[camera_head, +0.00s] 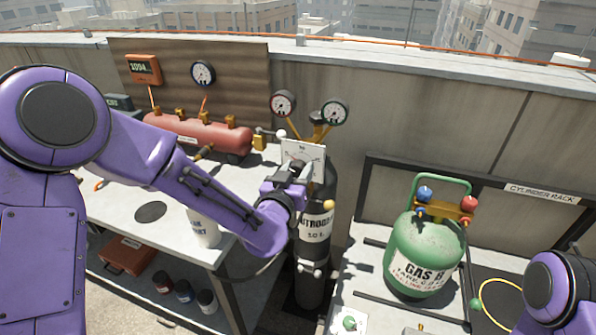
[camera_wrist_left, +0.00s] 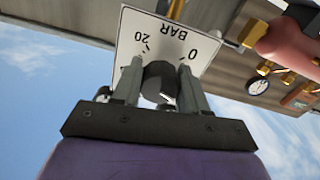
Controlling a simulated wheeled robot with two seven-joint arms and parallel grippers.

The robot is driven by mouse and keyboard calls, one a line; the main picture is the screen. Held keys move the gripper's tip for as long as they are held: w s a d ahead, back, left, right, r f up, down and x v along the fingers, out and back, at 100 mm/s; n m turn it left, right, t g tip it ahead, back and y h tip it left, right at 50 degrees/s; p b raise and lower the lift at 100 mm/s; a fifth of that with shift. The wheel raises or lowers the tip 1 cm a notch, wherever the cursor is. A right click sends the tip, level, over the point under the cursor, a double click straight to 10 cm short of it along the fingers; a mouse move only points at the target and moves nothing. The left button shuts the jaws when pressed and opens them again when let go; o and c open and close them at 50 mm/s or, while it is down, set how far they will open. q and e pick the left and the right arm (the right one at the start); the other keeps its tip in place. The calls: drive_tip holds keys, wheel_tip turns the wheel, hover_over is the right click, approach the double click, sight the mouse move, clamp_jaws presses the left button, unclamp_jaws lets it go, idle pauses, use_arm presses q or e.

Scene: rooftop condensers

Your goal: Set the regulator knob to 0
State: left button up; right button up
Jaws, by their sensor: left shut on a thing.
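The dark regulator knob (camera_wrist_left: 159,80) sits in front of a white dial plate (camera_wrist_left: 188,42) marked 0, 20 and BAR, which appears upside down in the left wrist view. My left gripper (camera_wrist_left: 161,88) is shut on the knob, with one finger on each side of it. In the head view the dial plate (camera_head: 303,149) stands in front of the black nitrogen cylinder (camera_head: 314,245), and my left gripper (camera_head: 297,168) covers most of the knob. I cannot tell which mark the knob points to. My right gripper is out of view.
Two round gauges (camera_head: 334,112) stand above the dial. A red tank (camera_head: 205,134) and a white container (camera_head: 204,230) are on the bench at left. A green gas cylinder (camera_head: 420,245) stands at right by the cylinder rack (camera_head: 540,193).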

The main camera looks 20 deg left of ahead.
use_arm(q)
drive_tip(key=shift+f, duration=0.1)
drive_tip(key=n+b, duration=0.1)
drive_tip(key=n, duration=0.6)
drive_tip(key=shift+d, duration=0.1)
drive_tip(key=n+b, duration=0.2)
drive_tip(key=n, duration=0.4)
drive_tip(key=shift+s, duration=0.1)
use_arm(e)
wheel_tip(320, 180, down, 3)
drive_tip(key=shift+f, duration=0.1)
use_arm(q)
drive_tip(key=shift+n, duration=0.3)
drive_tip(key=o, duration=1)
drive_tip(key=shift+d, duration=0.1)
drive_tip(key=shift+o, duration=0.2)
